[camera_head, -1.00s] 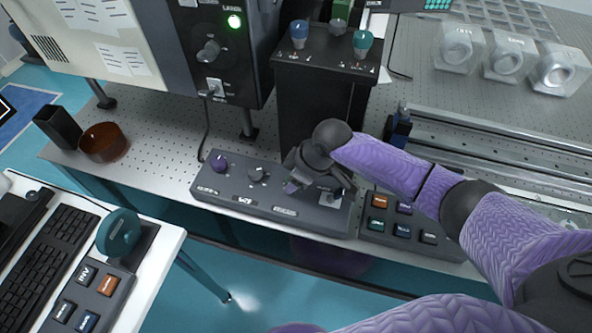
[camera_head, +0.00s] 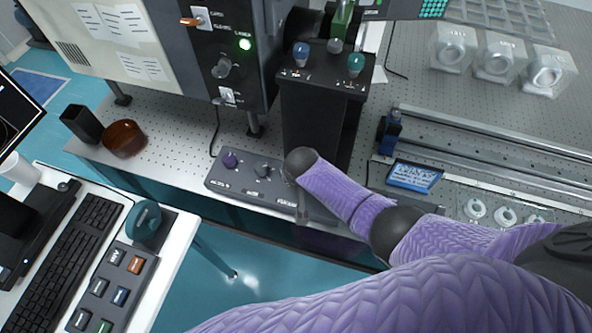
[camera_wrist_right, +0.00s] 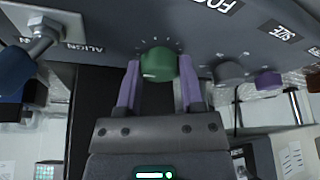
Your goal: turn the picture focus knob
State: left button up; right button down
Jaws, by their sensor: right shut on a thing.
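The dark grey control panel (camera_head: 232,183) lies on the perforated table's front edge. In the head view it shows a purple knob (camera_head: 230,160) and a grey knob (camera_head: 263,169); its right part is hidden by my right arm. In the right wrist view my right gripper (camera_wrist_right: 158,75) has its purple fingers on either side of a green knob (camera_wrist_right: 158,62) and is shut on it. The partly cut-off FOC label (camera_wrist_right: 222,6) is near this knob. The grey knob (camera_wrist_right: 229,72) and purple knob (camera_wrist_right: 267,80) are to its right. My left gripper is out of view.
A metal lever (camera_wrist_right: 40,35) stands beside the ALIGN label, left of the gripper. A black column unit (camera_head: 318,110) rises behind the panel. A brown bowl (camera_head: 124,138) stands at left.

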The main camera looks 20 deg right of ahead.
jog(key=shift+a+m+h, duration=0.1)
jog(key=shift+m+h, duration=0.2)
jog(key=shift+m, duration=0.5)
jog(key=shift+m+h, duration=0.4)
jog(key=shift+m, duration=0.6)
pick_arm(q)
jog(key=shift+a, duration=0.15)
pick_arm(e)
jog(key=shift+w+m, duration=0.1)
jog(key=shift+m, duration=0.4)
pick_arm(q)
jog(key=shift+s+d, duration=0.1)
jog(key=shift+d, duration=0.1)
pick_arm(e)
jog(key=c, duration=0.5)
grip_release()
jog(key=shift+c, duration=0.2)
jog(key=shift+o, duration=1.1)
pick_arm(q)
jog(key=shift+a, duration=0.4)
pick_arm(e)
jog(key=shift+o, duration=0.5)
